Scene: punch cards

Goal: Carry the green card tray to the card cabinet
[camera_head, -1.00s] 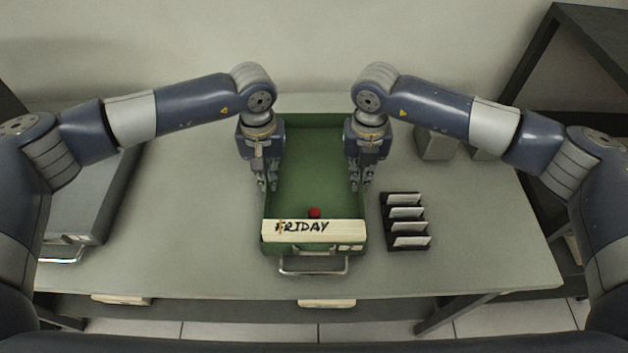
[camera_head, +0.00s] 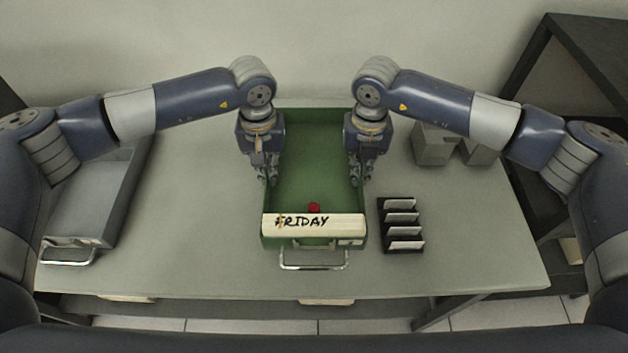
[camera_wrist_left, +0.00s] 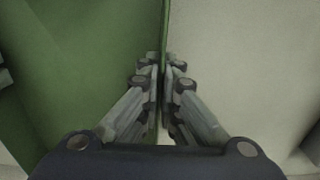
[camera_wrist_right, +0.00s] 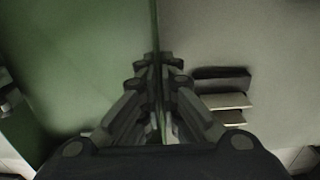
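The green card tray (camera_head: 313,150) is in the middle of the head view, its long axis pointing away from me. Its front carries a white "FRIDAY" label (camera_head: 330,225) and a metal handle (camera_head: 314,263). A small red object (camera_head: 314,208) shows just behind the label. My left gripper (camera_head: 267,180) is shut on the tray's left side wall, which runs between the fingers in the left wrist view (camera_wrist_left: 163,75). My right gripper (camera_head: 360,180) is shut on the right side wall, also between the fingers in the right wrist view (camera_wrist_right: 157,75). I cannot identify the card cabinet.
A grey tray (camera_head: 95,205) lies on the grey table (camera_head: 195,230) at the left. A black rack (camera_head: 384,240) with several white cards stands close right of the green tray. Grey blocks (camera_head: 433,148) stand behind it. A dark frame (camera_head: 575,60) rises at the far right.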

